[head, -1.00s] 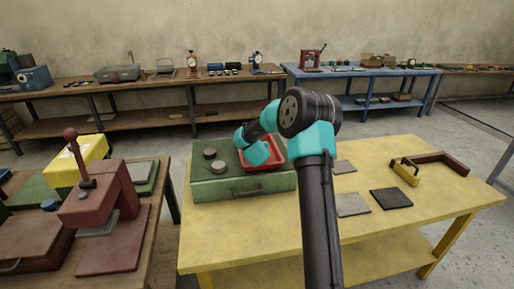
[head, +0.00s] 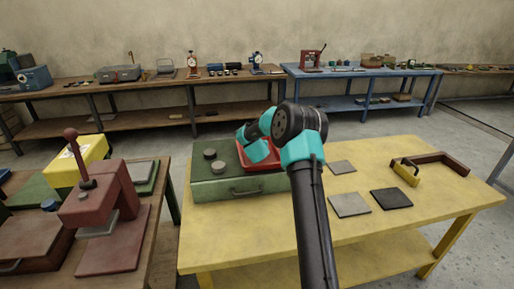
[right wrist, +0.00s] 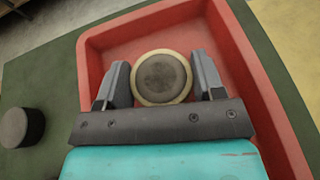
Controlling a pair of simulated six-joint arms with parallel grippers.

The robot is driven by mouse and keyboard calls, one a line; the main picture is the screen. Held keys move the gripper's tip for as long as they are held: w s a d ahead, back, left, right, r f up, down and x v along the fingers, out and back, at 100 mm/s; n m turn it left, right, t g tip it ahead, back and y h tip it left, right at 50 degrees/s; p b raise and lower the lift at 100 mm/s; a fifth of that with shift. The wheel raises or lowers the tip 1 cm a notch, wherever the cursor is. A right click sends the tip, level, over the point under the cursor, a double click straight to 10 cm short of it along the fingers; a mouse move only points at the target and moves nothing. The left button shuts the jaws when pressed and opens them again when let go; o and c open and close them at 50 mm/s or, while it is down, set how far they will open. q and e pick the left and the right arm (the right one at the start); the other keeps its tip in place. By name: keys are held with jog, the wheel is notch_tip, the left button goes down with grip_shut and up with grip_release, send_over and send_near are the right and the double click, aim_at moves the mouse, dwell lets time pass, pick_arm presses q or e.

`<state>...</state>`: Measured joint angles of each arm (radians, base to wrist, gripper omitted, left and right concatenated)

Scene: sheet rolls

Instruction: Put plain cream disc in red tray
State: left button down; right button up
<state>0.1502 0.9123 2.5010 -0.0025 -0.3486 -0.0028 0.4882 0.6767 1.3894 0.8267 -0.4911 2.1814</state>
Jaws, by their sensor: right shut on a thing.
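The red tray (head: 265,168) sits on the green box, partly hidden by my right arm in the head view. In the right wrist view the tray (right wrist: 88,62) surrounds my right gripper (right wrist: 162,82). That gripper is shut on a round disc (right wrist: 138,96) with a cream rim and a grey-brown round top face. The disc is over or in the tray; whether it touches the tray floor I cannot tell. In the head view the fingers and the disc are hidden. My left gripper is not in view.
The yellow table (head: 420,240) holds flat square plates (head: 349,205) and a dark angled bracket (head: 440,160) at the right. A red press (head: 100,200) stands on the left bench.

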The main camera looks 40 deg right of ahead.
jog(key=shift+f, duration=0.65)
jog(key=shift+f, duration=0.1)
jog(key=o, duration=0.9)
jog(key=shift+o, duration=0.2)
jog(key=v, duration=1.2)
jog(key=shift+s, duration=0.1)
